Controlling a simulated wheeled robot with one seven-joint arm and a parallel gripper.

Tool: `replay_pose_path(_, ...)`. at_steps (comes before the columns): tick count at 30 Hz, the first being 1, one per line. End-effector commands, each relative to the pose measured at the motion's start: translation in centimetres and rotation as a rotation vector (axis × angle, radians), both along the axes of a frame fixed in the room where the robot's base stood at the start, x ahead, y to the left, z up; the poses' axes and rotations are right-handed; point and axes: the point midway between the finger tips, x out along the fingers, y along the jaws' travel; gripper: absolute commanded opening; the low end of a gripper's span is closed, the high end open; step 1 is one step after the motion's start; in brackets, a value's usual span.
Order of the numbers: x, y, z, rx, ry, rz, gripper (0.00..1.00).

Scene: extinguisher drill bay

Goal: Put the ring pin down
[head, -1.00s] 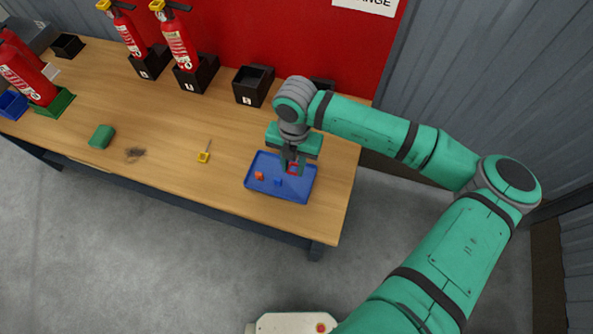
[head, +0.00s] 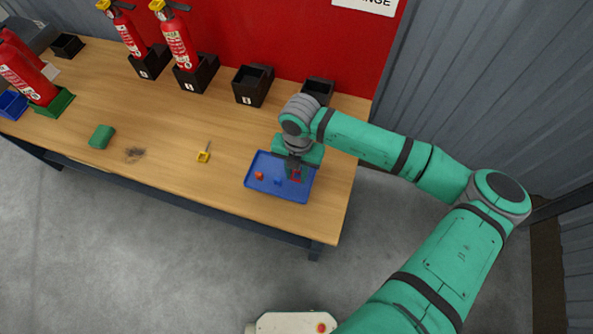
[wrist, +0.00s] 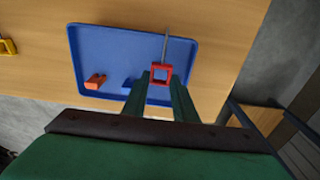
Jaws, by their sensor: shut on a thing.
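The ring pin is a red square ring (wrist: 161,74) with a thin grey shank, seen in the wrist view between my fingertips. My gripper (wrist: 160,80) is shut on its red ring, and the shank points away from me. In the head view my gripper (head: 296,172) is over the right part of the blue tray (head: 262,187), and the red ring shows only partly. I cannot tell whether the pin touches the tray floor. An orange piece (wrist: 96,82) and a small blue piece (wrist: 129,84) lie in the tray.
A yellow ring pin (head: 204,156) lies on the table (head: 170,190) left of the tray. A green block (head: 102,136) is further left. Black holders (head: 252,86) and red extinguishers (head: 179,42) stand along the back. The table's right edge is close to the tray.

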Motion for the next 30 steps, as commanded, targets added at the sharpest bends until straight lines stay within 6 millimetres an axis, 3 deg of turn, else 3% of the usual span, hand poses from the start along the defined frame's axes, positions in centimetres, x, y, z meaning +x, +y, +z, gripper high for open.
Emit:
replay_pose_path(7,0.0,0.0,-0.4,0.0,0.0,0.0,0.0)
replay_pose_path(8,0.0,0.0,-0.4,0.0,0.0,0.0,0.28)
replay_pose_path(10,0.0,0.0,-0.4,0.0,0.0,0.0,0.44)
replay_pose_path(22,0.0,0.0,0.1,0.0,-0.001,0.0,0.44)
replay_pose_path(30,0.3,-0.2,4.6,-0.003,-0.004,0.0,0.44)
